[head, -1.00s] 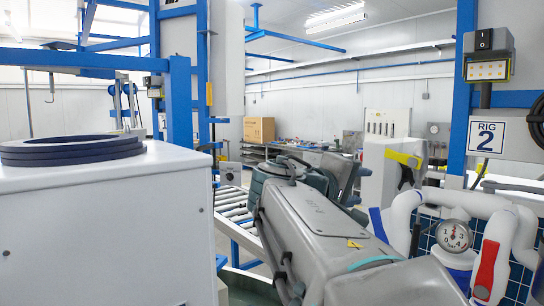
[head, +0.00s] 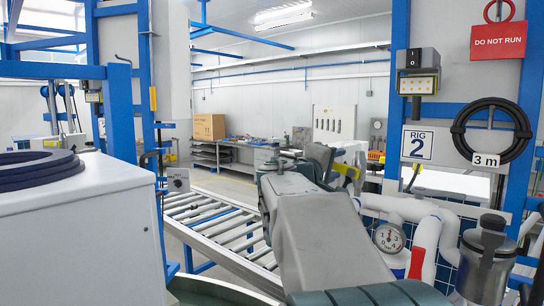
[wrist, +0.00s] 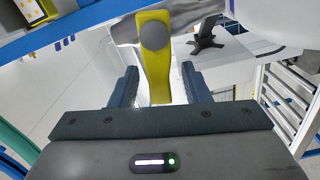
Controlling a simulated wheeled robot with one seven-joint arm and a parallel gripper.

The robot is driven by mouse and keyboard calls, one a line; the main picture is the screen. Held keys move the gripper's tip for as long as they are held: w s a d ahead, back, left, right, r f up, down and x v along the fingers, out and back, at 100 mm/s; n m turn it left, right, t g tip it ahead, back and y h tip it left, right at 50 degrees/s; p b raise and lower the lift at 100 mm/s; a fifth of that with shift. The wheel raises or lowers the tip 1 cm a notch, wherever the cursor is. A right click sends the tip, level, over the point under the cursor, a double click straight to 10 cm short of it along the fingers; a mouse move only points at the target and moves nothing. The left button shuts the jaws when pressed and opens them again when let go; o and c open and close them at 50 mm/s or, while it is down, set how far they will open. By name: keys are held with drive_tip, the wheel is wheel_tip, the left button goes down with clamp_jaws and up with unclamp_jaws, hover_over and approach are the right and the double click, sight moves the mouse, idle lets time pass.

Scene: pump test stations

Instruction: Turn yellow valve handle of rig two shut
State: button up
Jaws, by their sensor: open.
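The yellow valve handle (wrist: 154,75) fills the upper middle of the wrist view, running down from a round grey hub (wrist: 153,36). My gripper (wrist: 160,72) is open, with one dark finger on each side of the handle and visible gaps to both. I cannot tell how deep the handle sits between the fingers. In the head view the yellow handle (head: 347,171) shows small beside the end of my arm, left of and below the RIG 2 sign (head: 417,145). My arm hides part of it there.
On rig two, a pressure gauge (head: 389,237), a red handle (head: 417,263) and white pipes stand right of my arm. A coiled black hose (head: 490,132) and a red DO NOT RUN sign (head: 498,40) hang on the frame. A roller conveyor (head: 215,225) lies left.

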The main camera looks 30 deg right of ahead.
drive_tip(key=shift+w+d, duration=0.15)
drive_tip(key=shift+d, duration=0.4)
clamp_jaws()
drive_tip(key=shift+f+n+b, duration=0.45)
drive_tip(key=shift+n+b, duration=0.05)
drive_tip(key=shift+b, duration=0.2)
drive_tip(key=shift+f+n+b, duration=0.2)
drive_tip(key=shift+n+b, duration=0.4)
drive_tip(key=shift+n, duration=0.2)
unclamp_jaws()
drive_tip(key=shift+a, duration=0.1)
